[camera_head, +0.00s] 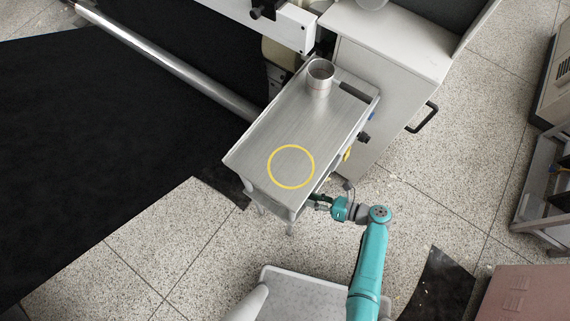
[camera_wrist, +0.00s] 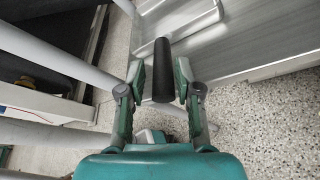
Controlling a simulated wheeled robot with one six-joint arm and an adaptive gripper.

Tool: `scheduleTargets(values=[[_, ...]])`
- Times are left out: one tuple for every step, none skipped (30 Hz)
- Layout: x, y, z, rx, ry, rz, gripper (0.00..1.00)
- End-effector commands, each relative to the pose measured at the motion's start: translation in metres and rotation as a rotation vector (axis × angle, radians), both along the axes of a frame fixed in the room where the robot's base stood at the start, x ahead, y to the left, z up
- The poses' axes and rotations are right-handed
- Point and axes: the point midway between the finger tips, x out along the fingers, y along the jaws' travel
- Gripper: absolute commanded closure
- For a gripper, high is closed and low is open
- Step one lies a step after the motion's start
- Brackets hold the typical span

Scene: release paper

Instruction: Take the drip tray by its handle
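A black rod-shaped handle (camera_wrist: 162,60) stands between the two fingers of my gripper (camera_wrist: 161,78) in the wrist view. The fingers are open, one on each side of the handle, with a small gap showing on both sides. Behind the handle lies a shiny metal surface with a raised rim, likely the drip tray (camera_wrist: 188,14); how the handle joins it cannot be seen clearly. In the head view my gripper (camera_head: 321,201) is at the front right corner of the metal cart, partly under its top, and the handle cannot be made out there.
The metal cart (camera_head: 270,125) has a metal cup (camera_head: 320,77) at its far end and a yellow ring (camera_head: 291,167) on its near half. A grey cabinet (camera_head: 375,95) with a black handle stands right of it. A black sheet (camera_head: 90,140) covers the left.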

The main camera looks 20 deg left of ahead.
Motion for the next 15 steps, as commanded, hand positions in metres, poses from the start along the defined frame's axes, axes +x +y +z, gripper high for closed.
scheduleTargets(values=[[0.001, 0.003, -0.001, 0.0, 0.0, 0.002, 0.66], [0.002, 0.005, -0.001, 0.0, 0.0, 0.002, 0.66], [0.003, 0.009, -0.002, 0.0, 0.0, 0.002, 0.66], [0.004, 0.012, -0.002, 0.001, 0.0, 0.003, 0.66], [0.005, 0.016, -0.003, 0.0, -0.001, 0.004, 0.66], [0.007, 0.021, -0.004, 0.0, -0.002, 0.004, 0.66], [0.009, 0.025, -0.005, 0.0, -0.002, 0.004, 0.66], [0.01, 0.029, -0.006, -0.001, 0.0, 0.005, 0.66], [0.01, 0.033, -0.007, -0.001, 0.0, 0.004, 0.66], [0.01, 0.037, -0.009, 0.0, 0.001, 0.003, 0.66], [0.011, 0.04, -0.01, -0.001, 0.001, 0.002, 0.66], [0.011, 0.043, -0.011, 0.0, 0.0, 0.001, 0.66], [0.012, 0.045, -0.011, -0.002, 0.001, 0.001, 0.66], [0.012, 0.046, -0.012, -0.002, 0.001, 0.001, 0.66], [0.012, 0.048, -0.012, -0.002, 0.0, 0.0, 0.66]])
